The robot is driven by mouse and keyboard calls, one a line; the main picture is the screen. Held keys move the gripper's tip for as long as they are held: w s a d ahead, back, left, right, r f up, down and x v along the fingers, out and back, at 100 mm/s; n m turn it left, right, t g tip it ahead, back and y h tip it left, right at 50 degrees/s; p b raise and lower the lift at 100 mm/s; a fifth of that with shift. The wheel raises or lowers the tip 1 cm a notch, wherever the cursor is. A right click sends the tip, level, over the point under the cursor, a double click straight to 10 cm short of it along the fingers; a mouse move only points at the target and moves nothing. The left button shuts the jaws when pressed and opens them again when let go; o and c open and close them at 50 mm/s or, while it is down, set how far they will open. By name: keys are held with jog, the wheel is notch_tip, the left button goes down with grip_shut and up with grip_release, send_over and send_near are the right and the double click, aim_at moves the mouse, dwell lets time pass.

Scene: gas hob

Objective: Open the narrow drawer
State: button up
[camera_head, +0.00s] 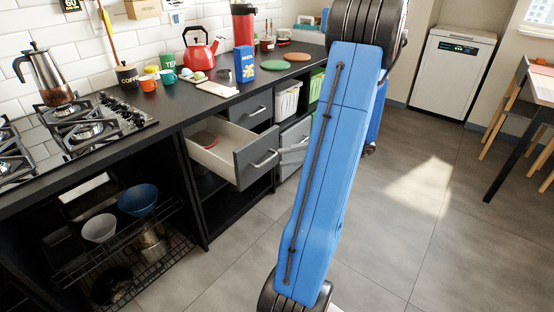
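A grey-fronted drawer (246,157) under the black counter stands pulled well out. Its pale inside shows, with a reddish round item (204,138) at the back. A silver bar handle (264,160) crosses its front. A grey shape (293,152) lies just right of this handle and runs behind my blue arm link. My gripper's fingers are not clearly visible. Another grey drawer (248,109), behind the open one, is closed. I cannot tell from the view which drawer is the narrow one.
The counter holds a red kettle (200,47), a blue box (244,66), mugs and a gas hob (85,128) with a moka pot (52,78). Open shelving with bowls (138,200) is at lower left. Tiled floor (400,225) is clear at right, before a table (542,82).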

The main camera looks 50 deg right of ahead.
jog(key=v, duration=1.2)
jog(key=shift+s+r, duration=0.1)
jog(key=w+a+r+n+g+h, duration=0.15)
jog(key=w+a+g, duration=0.25)
jog(key=a, duration=0.6)
jog(key=w+a+r+n+g+h, duration=0.15)
jog(key=w+a+g, duration=0.3)
jog(key=a, duration=0.55)
jog(key=s+a+r+n+t+h, duration=0.1)
jog(key=s+a+n+h, duration=0.2)
jog(key=a, duration=0.7)
jog(key=s+a+r+n+t+h, duration=0.1)
jog(key=s+a+n+h, duration=0.2)
jog(key=a+h, duration=0.3)
jog(key=a+n, duration=0.1)
jog(key=a, duration=0.4)
jog(key=shift+s+a+r, duration=0.2)
jog(key=shift+s+a, duration=0.1)
jog(key=shift+s, duration=0.05)
jog(key=shift+d, duration=0.1)
